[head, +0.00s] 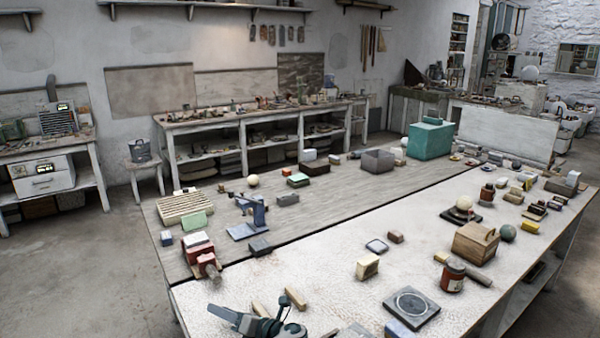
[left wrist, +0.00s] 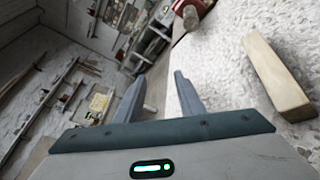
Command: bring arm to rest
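My left gripper (head: 226,315) is low in the head view, over the near left part of the pale table (head: 330,255). In the left wrist view its two grey fingers (left wrist: 159,78) stand apart with nothing between them, so it is open and empty. A wooden block (left wrist: 278,78) lies on the pale textured top to the right of the fingers, apart from them. My right gripper is in neither view.
A dark square plate (head: 411,307), a brown jar (head: 453,277) and a wooden box (head: 475,243) stand to the right. The floor (head: 90,270) at left is clear.

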